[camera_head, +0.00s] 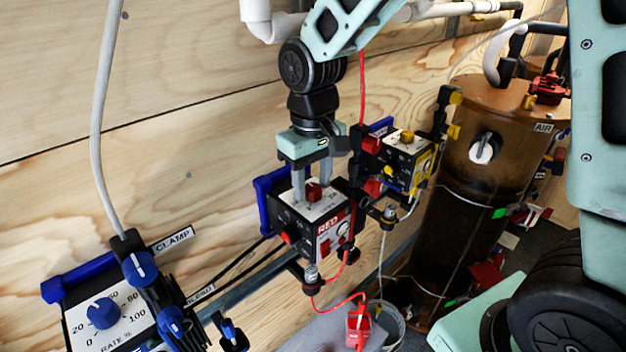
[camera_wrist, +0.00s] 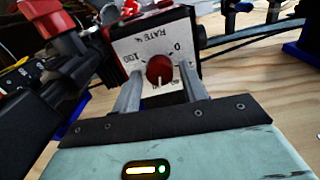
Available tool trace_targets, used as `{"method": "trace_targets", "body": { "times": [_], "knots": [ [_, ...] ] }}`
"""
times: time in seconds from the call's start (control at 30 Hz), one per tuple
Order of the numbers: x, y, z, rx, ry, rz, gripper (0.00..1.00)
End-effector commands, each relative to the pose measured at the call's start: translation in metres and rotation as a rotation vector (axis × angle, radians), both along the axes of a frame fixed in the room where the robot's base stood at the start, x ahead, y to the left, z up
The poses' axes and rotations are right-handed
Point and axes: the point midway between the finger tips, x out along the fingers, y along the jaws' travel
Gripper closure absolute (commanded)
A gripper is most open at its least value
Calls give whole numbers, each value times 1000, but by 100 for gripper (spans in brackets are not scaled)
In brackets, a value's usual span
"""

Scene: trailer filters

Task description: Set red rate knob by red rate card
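The red rate knob (camera_head: 313,191) sits on the white dial face of a black box (camera_head: 292,228) labelled RED, in the middle of the head view. In the wrist view the round red knob (camera_wrist: 159,70) has a pale pointer line toward the bottom of the picture, on a "RATE %" scale with 0 and 100 marks. My gripper (camera_head: 312,185) points down over this dial. Its fingers (camera_wrist: 160,88) stand open on either side of the knob, with a visible gap on both sides. I cannot make out a red rate card.
A blue-knob rate box (camera_head: 104,313) with a CLAMP tag is at lower left. A yellow box (camera_head: 408,160) stands close behind the red one, with red fittings between. A brown tank (camera_head: 500,130) is at right. Red tubing (camera_head: 338,303) hangs in front; the plywood wall is behind.

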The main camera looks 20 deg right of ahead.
Motion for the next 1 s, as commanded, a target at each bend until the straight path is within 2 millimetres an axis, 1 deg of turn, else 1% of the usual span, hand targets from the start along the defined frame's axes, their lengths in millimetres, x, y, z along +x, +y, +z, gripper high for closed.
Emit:
{"method": "trace_targets", "body": {
  "times": [0.3,0.43,0.57,0.8,0.9,1.0],
  "knots": [
    [0,0,0,-1,2,1,49],
    [0,0,8,0,-1,1,49],
    [0,0,29,0,-4,0,49],
    [0,0,80,1,-4,0,49],
    [0,0,97,1,-3,0,49],
    [0,0,109,0,-1,0,49]
  ]
}}
